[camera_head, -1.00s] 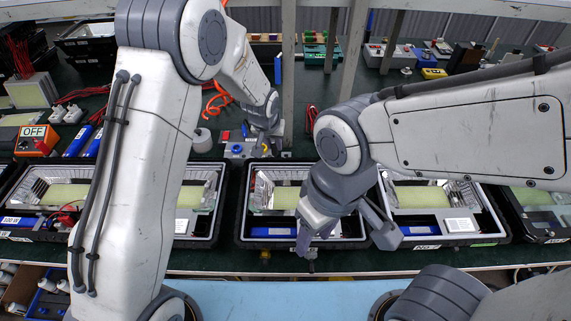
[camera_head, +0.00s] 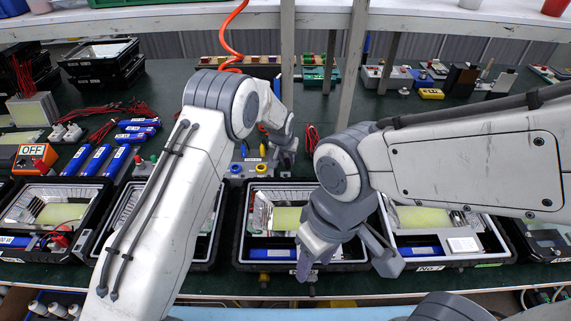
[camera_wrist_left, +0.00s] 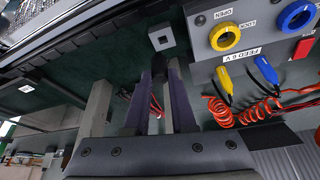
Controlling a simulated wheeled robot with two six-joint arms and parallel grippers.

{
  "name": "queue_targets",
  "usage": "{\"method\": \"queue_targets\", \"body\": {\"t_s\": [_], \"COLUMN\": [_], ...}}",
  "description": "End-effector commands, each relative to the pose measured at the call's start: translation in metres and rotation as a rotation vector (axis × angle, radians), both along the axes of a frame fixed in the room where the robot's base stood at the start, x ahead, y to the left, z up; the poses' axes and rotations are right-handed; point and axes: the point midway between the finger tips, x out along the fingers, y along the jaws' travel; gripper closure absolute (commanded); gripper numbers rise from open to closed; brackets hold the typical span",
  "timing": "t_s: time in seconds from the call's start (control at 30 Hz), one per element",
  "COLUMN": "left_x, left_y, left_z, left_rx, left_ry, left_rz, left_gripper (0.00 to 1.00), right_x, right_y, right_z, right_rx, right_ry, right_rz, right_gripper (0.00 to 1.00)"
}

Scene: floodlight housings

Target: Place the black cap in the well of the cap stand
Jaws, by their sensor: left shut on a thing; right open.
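My left gripper (camera_wrist_left: 162,80) is shut on a small dark piece, the black cap (camera_wrist_left: 159,66), which shows only partly between its fingertips in the left wrist view. Just past the fingertips is a small light-grey square block with a dark opening, the cap stand (camera_wrist_left: 162,37). The cap looks apart from the stand, but its height over it cannot be told. My right gripper (camera_head: 345,257) is open and empty over the middle housing's front right.
A grey box (camera_wrist_left: 250,38) with yellow and blue rings stands beside the stand. Yellow and blue plugs on coiled orange leads (camera_wrist_left: 255,107) lie close by. Black-framed housings (camera_head: 272,262) line the bench front. Blue battery packs (camera_head: 97,160) lie to the left.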

Motion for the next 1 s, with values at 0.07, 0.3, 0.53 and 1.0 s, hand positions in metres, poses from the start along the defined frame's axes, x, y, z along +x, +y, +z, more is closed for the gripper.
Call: {"method": "queue_targets", "body": {"t_s": [0.07,0.3,0.53,1.0], "left_x": [0.004,0.005,0.005,0.005], "left_y": [0.005,0.007,0.006,0.006], "left_z": [-0.004,-0.031,-0.046,-0.048], "left_rx": [0.0,0.001,0.0,0.0], "left_ry": [0.0,0.004,0.0,0.0], "left_rz": [0.001,-0.001,-0.001,-0.001], "left_gripper": [1.0,1.0,1.0,0.46], "right_x": [0.0,0.0,0.0,0.0], "right_y": [0.0,0.0,0.0,0.0], "right_z": [0.003,0.013,0.015,0.012], "right_rx": [0.0,0.0,0.0,0.0], "right_ry": [0.0,0.0,0.0,0.0], "right_rz": [0.0,0.0,0.0,0.0], "right_gripper": [0.5,0.5,0.5,0.5]}}
